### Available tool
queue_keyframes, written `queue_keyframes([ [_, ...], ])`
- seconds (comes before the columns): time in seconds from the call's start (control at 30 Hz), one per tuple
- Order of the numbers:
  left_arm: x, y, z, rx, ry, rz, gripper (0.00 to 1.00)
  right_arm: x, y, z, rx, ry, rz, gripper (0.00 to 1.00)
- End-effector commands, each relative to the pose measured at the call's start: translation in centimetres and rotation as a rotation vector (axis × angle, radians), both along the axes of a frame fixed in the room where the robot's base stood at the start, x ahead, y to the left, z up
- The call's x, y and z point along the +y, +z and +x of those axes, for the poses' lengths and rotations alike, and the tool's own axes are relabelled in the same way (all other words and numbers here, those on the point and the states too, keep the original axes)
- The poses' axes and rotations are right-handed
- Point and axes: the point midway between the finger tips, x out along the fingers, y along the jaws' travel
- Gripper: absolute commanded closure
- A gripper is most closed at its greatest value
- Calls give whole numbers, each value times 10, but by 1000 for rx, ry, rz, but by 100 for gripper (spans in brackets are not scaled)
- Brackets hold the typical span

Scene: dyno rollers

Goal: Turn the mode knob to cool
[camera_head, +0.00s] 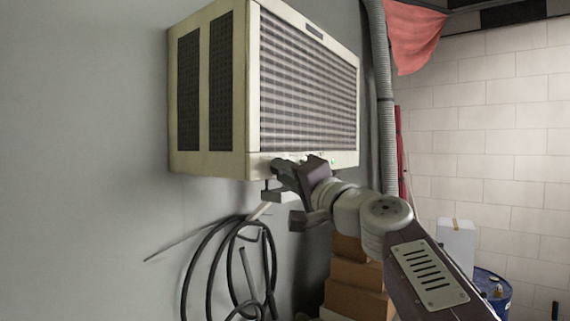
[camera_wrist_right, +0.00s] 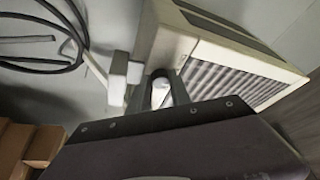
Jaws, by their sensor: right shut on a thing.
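A cream air conditioner (camera_head: 252,88) with a louvred front hangs on the grey wall; it also shows in the right wrist view (camera_wrist_right: 215,50). My right gripper (camera_head: 280,166) is at the lower front strip of the unit, left of its middle. In the right wrist view the two dark fingers (camera_wrist_right: 162,88) are shut on a small pale knob (camera_wrist_right: 160,86) on that strip. In the head view the gripper hides the knob. The knob's pointer and the mode labels cannot be made out. My left gripper is not in view.
A white bracket (camera_head: 280,195) sits under the unit, close to my gripper. Black hose coils (camera_head: 187,275) hang on the wall below. Cardboard boxes (camera_head: 355,275) and a blue drum (camera_head: 495,290) stand at the lower right. A grey conduit (camera_head: 386,130) runs beside the unit.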

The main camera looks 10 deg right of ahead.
Motion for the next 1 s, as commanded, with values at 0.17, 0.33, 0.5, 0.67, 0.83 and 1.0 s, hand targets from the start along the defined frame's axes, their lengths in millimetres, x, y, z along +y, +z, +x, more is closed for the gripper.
queue_keyframes([
  [0.17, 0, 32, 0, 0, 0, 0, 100, 1, 11, -1, 103, 1, 131, 100],
  [0.33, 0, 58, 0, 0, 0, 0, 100, 2, 13, -1, 202, 1, 258, 100],
  [0.5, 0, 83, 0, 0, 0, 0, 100, 2, 14, -1, 296, 0, 380, 100],
  [0.67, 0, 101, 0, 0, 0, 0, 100, 2, 14, -2, 372, 0, 479, 100],
  [0.83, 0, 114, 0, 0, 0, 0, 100, 2, 13, -1, 436, 0, 561, 100],
  [1.0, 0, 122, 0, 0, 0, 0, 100, 1, 12, -1, 479, 0, 618, 100],
])
